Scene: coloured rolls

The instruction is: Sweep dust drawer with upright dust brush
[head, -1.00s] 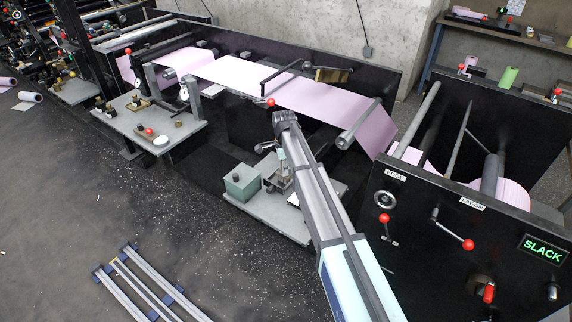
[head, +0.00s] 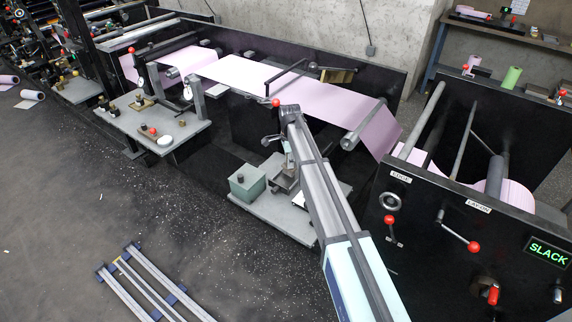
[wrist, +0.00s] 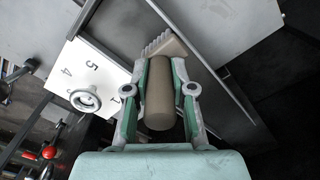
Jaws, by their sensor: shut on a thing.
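In the wrist view my gripper (wrist: 160,66) is shut around the tan round handle of the dust brush (wrist: 158,97). The handle lies between the two green-padded fingers. Pale bristles (wrist: 166,47) fan out beyond the fingertips. Grey flat surfaces with a raised edge (wrist: 218,78) lie beyond the bristles; I cannot tell whether these are the dust drawer or whether the bristles touch them. In the head view my arm hides most of the gripper and the brush, near the small grey machine stand (head: 265,212).
A white plate with numbers (wrist: 105,72) and a round knob (wrist: 86,98) sit left of the gripper in the wrist view. In the head view a green box (head: 247,183) stands on the stand's left, and a pink web (head: 290,90) runs behind. Open floor (head: 60,210) lies left.

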